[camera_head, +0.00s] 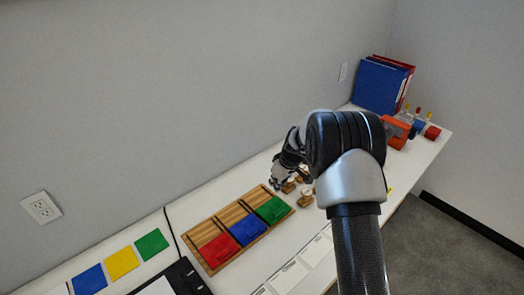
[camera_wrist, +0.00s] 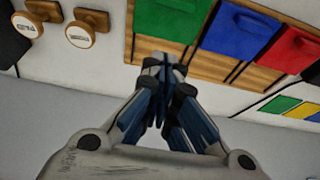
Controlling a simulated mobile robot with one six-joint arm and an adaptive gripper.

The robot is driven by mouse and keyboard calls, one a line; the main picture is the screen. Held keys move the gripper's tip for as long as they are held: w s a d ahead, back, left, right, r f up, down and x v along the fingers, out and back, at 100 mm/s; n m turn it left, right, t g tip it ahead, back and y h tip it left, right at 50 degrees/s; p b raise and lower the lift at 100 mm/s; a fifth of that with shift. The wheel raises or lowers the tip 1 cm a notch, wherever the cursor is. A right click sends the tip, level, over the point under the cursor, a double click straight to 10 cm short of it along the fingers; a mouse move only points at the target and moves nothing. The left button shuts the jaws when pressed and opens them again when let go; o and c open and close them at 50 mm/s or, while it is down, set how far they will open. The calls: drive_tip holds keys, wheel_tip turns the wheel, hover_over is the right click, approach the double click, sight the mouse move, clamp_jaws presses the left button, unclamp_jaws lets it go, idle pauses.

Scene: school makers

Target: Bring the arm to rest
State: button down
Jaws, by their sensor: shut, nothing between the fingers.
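My gripper (camera_wrist: 163,72) is shut and empty, its fingers together in the wrist view. It hangs above the white table near the wooden tray (camera_wrist: 185,46). In the head view my gripper (camera_head: 277,184) is small, left of my large arm joint, near the far right end of the wooden tray (camera_head: 213,269). My arm reaches out over the table and hides part of it.
The tray holds red (camera_head: 219,250), blue (camera_head: 248,230) and green (camera_head: 272,209) blocks. Wooden stamps (camera_wrist: 82,32) lie beside it. Blue and red binders (camera_head: 379,86) and an orange object (camera_head: 394,131) stand at the far end. A wall runs behind the table.

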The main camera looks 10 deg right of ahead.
drive_tip(key=s+a+r+m, duration=0.1)
drive_tip(key=s+r+m, duration=0.1)
drive_tip(key=s+r, duration=0.85)
drive_tip(key=s+a+r+m, duration=0.1)
drive_tip(key=s+r, duration=0.7)
drive_tip(key=r, duration=0.5)
drive_tip(key=s+d+r+m+t+h, duration=0.1)
drive_tip(key=s+r+m+h, duration=0.1)
drive_tip(key=s, duration=2.1)
drive_tip(key=shift+s+d+m, duration=0.15)
drive_tip(key=shift+s+m, duration=0.15)
drive_tip(key=shift+m, duration=0.6)
